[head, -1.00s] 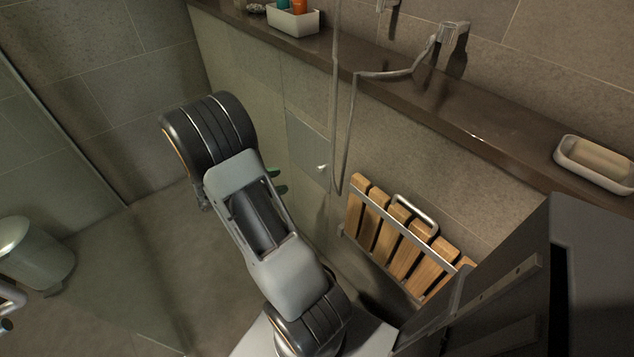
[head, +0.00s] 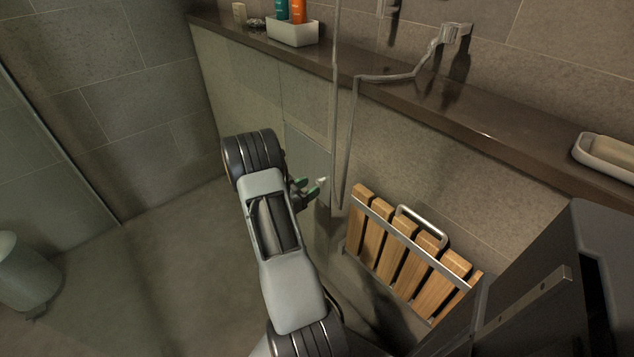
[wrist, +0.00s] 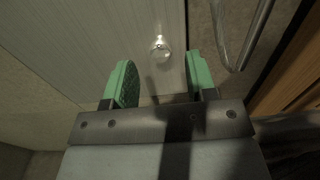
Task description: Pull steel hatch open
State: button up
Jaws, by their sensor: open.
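The steel hatch (head: 302,151) is a pale grey panel in the low tiled wall under the ledge, and it looks flush with the wall. Its small round knob (head: 322,181) is near its right edge. My gripper (head: 308,188) is open with green finger pads, close to the knob in the head view. In the wrist view the hatch (wrist: 95,35) fills the upper middle. The knob (wrist: 160,47) lies ahead of my gripper (wrist: 160,82), between the lines of the two fingers. I see nothing between the pads. My arm hides the hatch's lower left part.
A shower hose (head: 347,150) hangs just right of the knob. A folded wooden slatted seat (head: 398,243) is farther right on the wall. A brown ledge (head: 500,125) runs above, with a white bottle tray (head: 293,31). A bin (head: 24,272) stands left; floor (head: 150,270) between is clear.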

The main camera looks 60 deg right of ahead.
aim_at(318, 182)
jog(key=shift+x, duration=1.9)
jog(key=shift+c, duration=0.3)
grip_shut()
